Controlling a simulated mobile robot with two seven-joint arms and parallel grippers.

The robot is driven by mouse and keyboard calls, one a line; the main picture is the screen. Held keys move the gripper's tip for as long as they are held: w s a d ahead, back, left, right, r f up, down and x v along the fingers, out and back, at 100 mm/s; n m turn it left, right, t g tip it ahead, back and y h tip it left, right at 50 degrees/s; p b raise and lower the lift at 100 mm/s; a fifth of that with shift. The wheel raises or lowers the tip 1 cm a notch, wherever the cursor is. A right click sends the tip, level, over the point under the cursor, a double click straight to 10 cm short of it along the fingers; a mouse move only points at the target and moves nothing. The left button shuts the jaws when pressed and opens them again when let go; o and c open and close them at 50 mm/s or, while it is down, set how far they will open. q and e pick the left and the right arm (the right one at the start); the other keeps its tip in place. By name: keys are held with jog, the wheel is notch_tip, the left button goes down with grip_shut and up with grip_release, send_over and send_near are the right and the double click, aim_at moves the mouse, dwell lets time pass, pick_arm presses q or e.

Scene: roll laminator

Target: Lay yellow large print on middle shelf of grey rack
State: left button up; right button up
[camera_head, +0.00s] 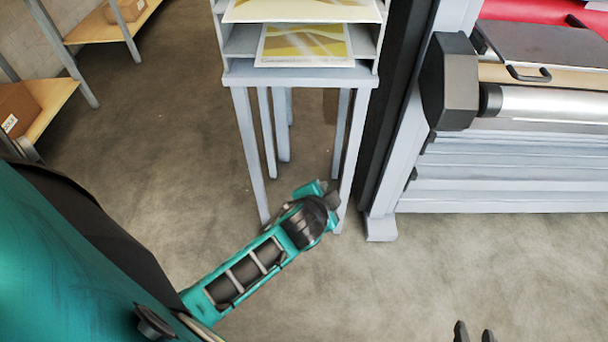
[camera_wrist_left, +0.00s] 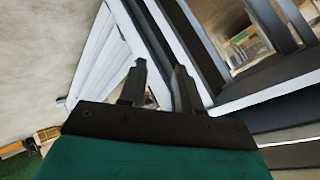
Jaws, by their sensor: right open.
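The grey rack (camera_head: 298,76) stands on legs at the top of the head view, its upper part cut off. A yellow-and-white print (camera_head: 305,45) lies flat on its low shelf. A wider yellow-and-white print (camera_head: 300,10) lies on the level above, partly cut off by the frame edge. My left arm reaches in front of the rack's legs, below the shelves. My left gripper's fingers show in the left wrist view (camera_wrist_left: 160,85), apart with nothing between them. My right gripper (camera_head: 474,334) is open and empty at the bottom edge, over the floor, away from the rack.
A roll laminator with a silver roller (camera_head: 560,103) and grey base stands right of the rack, close beside it. Wooden shelving (camera_head: 110,24) with cardboard boxes (camera_head: 14,108) is at the left. The concrete floor between is clear.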

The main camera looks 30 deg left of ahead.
pick_arm(q)
jog(key=s+d+f+n+t+h, duration=0.1)
jog(key=s+n+h, duration=0.3)
jog(key=s, duration=0.7)
jog(key=shift+d, duration=0.35)
jog(key=shift+f, duration=0.1)
dwell(0.4)
